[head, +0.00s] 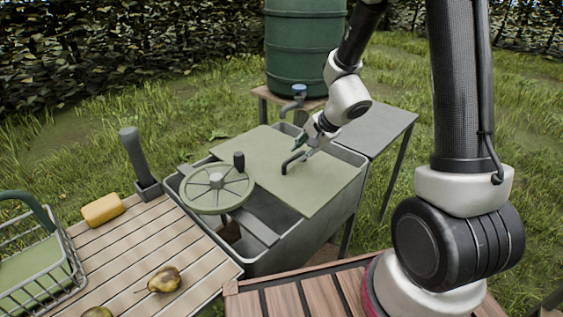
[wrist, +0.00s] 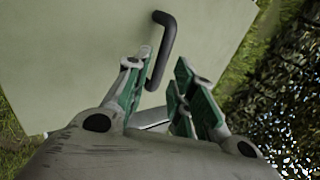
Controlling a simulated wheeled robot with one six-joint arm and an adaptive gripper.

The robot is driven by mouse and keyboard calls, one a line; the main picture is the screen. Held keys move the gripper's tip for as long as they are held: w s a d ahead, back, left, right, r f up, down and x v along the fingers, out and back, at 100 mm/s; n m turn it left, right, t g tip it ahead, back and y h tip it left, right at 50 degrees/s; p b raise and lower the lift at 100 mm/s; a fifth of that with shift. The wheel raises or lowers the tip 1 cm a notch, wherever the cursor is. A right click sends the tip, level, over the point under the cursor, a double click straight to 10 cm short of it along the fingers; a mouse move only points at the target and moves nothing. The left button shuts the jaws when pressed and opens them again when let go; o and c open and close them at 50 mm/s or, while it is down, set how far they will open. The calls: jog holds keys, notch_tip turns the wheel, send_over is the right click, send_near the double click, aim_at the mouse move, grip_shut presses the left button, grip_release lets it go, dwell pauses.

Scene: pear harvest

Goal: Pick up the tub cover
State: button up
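The tub cover (head: 255,160) is a flat pale green panel lying over the grey tub (head: 285,250). A dark bent handle (head: 292,162) stands up from it. In the wrist view the cover (wrist: 80,60) fills the upper left, and its handle (wrist: 163,45) rises ahead of my fingers. My gripper (head: 305,150) is over the cover, close to the handle. In the wrist view my gripper (wrist: 163,57) is open. The near end of the handle shows between the fingers, closer to the left one. Whether a finger touches it I cannot tell.
A green handwheel (head: 217,190) sits at the tub's left. A green barrel (head: 305,50) with a tap (head: 298,92) stands behind. A slatted table (head: 140,260) holds a pear (head: 165,280), a yellow sponge (head: 103,209) and a wire basket (head: 40,275). A grey side table (head: 375,125) stands right.

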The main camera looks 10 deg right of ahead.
aim_at(295, 156)
jog(key=x, duration=0.6)
jog(key=shift+a, duration=0.1)
grip_shut()
